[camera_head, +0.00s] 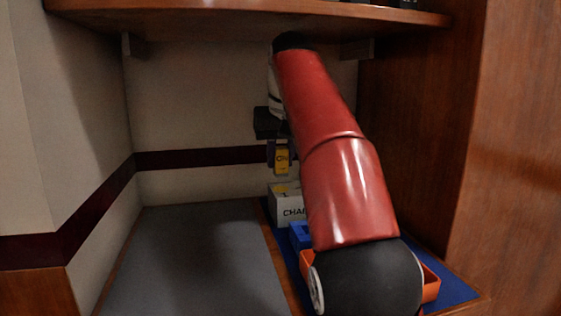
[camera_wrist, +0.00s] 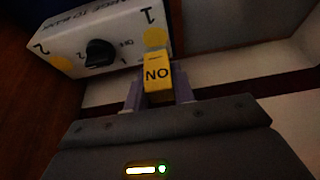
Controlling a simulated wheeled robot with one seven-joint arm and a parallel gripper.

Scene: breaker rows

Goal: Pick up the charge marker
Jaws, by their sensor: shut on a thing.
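The charge marker, a small yellow block with dark lettering, shows below my gripper in the head view (camera_head: 282,159). In the wrist view the marker (camera_wrist: 157,77) sits between the fingertips. The gripper also shows in the wrist view (camera_wrist: 158,98). There the box (camera_wrist: 75,33) has a black knob (camera_wrist: 98,53), the numbers 1 and 2, and yellow round spots. My red arm hides the box's right part in the head view.
A blue container (camera_head: 299,236) and an orange tray (camera_head: 431,283) stand on a blue mat (camera_head: 455,290), partly behind my arm. A bare grey mat (camera_head: 195,262) lies at the left. A wooden shelf (camera_head: 220,22) hangs overhead, and a wooden wall (camera_head: 520,150) rises at the right.

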